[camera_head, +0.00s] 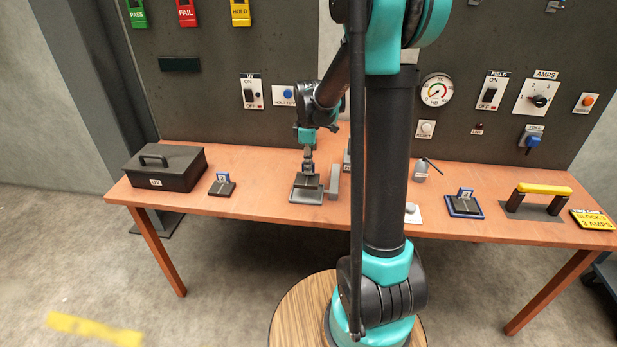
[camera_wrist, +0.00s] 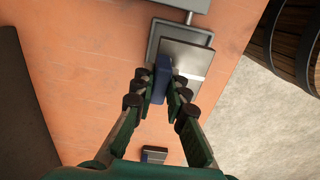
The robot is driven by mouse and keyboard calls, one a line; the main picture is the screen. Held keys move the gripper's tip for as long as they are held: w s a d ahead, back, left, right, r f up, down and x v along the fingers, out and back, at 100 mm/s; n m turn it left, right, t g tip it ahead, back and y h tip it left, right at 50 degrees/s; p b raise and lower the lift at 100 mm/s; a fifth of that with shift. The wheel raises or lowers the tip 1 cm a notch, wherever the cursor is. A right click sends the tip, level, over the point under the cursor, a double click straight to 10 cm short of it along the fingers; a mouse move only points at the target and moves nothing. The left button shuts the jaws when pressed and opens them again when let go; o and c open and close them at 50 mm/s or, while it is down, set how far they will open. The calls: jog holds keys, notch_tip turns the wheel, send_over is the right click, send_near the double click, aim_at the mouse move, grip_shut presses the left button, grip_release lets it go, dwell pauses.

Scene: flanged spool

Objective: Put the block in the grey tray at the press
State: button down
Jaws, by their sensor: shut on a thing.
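The block is a dark grey plate (camera_head: 305,183) with an upright blue tag on top. The grey tray (camera_head: 300,200) lies on the bench left of the centre, beside a grey upright post of the press (camera_head: 333,183). My gripper (camera_head: 308,168) points down over the tray and is shut on the blue tag. In the wrist view my gripper (camera_wrist: 167,88) pinches the blue tag (camera_wrist: 160,76), and the block's plate (camera_wrist: 190,57) overlaps the tray (camera_wrist: 154,46), slightly turned against it. I cannot tell whether the plate touches the tray floor.
Another tagged block (camera_head: 221,188) stands to the left, near a dark UV box (camera_head: 165,170). A third sits on a blue-edged tray (camera_head: 464,206) at right. A yellow-handled fixture (camera_head: 543,189) and yellow card (camera_head: 593,220) lie at the right end. A switch panel rises behind the bench.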

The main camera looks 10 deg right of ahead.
aim_at(308, 176)
jog(key=shift+f, duration=2.45)
jog(key=c, duration=1.5)
grip_release()
jog(key=shift+f, duration=0.1)
jog(key=shift+c, duration=0.2)
notch_tip(308, 176, up, 12)
jog(key=shift+f, duration=0.15)
jog(key=shift+s, duration=0.15)
jog(key=s+d+f+m+t, duration=0.1)
jog(key=s+f+m, duration=0.2)
jog(key=s, duration=0.4)
jog(key=s+d+f+m+t, duration=0.1)
jog(key=s+f+m, duration=0.2)
jog(key=s+m, duration=0.3)
jog(key=s+d+f+m+t, duration=0.2)
jog(key=s+m, duration=0.3)
jog(key=s, duration=0.3)
jog(key=shift+s+f, duration=0.4)
jog(key=shift+f, duration=0.4)
